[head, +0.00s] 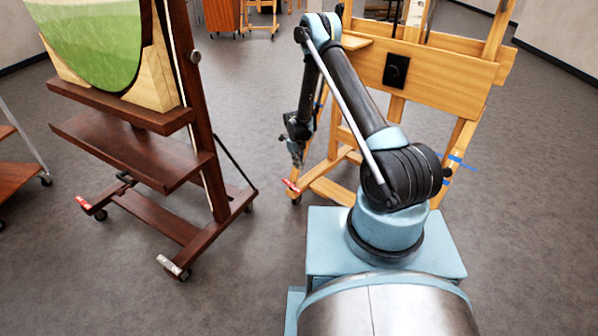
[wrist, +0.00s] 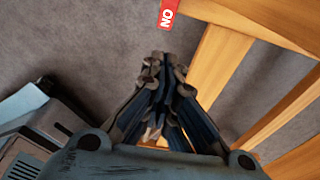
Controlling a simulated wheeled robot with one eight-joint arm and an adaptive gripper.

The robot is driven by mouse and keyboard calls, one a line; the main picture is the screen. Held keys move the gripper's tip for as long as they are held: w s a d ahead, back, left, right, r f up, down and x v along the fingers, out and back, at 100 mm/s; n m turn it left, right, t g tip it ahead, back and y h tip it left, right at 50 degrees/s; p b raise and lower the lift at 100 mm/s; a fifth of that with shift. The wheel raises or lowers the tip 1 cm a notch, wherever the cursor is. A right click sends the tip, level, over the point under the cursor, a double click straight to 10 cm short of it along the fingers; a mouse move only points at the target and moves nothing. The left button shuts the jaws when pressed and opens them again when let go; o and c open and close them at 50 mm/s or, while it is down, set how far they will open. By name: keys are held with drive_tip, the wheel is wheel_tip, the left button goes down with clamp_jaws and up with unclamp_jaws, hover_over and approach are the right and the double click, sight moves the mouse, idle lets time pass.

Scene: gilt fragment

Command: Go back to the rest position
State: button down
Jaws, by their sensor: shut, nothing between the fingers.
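My gripper (head: 296,152) hangs low at the end of my folded arm in the head view, in front of the light wooden easel. In the wrist view my gripper (wrist: 165,66) points down toward the grey floor, its fingertips together with nothing between them. My arm rises from the blue base and bends down on its far left side.
The light wooden easel (head: 440,70) stands close behind my arm; its legs (wrist: 222,62) also show close by in the wrist view. A dark wooden easel (head: 130,150) with a green round panel (head: 95,40) stands at left. Grey floor (head: 240,290) is clear between.

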drive_tip(key=shift+r, duration=0.15)
drive_tip(key=s+d+r+n, duration=0.4)
drive_tip(key=d+r, duration=0.1)
drive_tip(key=r, duration=0.8)
drive_tip(key=s+d+r+n+t, duration=0.1)
drive_tip(key=s+d+r+n, duration=0.35)
drive_tip(key=r, duration=0.75)
drive_tip(key=s+d+r+n, duration=0.3)
drive_tip(key=d+r, duration=0.3)
drive_tip(key=r, duration=0.7)
drive_tip(key=s+d+r+n+t+y, duration=0.1)
drive_tip(key=s+d+r+n, duration=0.25)
drive_tip(key=s, duration=0.45)
drive_tip(key=s+d+r+n, duration=0.3)
drive_tip(key=s+r, duration=0.1)
drive_tip(key=s, duration=0.4)
drive_tip(key=s+d+f+n, duration=0.1)
drive_tip(key=s+n, duration=0.1)
drive_tip(key=s, duration=0.3)
drive_tip(key=s+d+f+n, duration=0.1)
drive_tip(key=s+f+n, duration=0.1)
drive_tip(key=s, duration=0.4)
drive_tip(key=s+d+f+n+t, duration=0.1)
drive_tip(key=s+d+f+n, duration=0.1)
drive_tip(key=s, duration=0.3)
drive_tip(key=shift+s+f+n, duration=0.15)
drive_tip(key=shift+s+n, duration=0.15)
drive_tip(key=shift+n, duration=0.6)
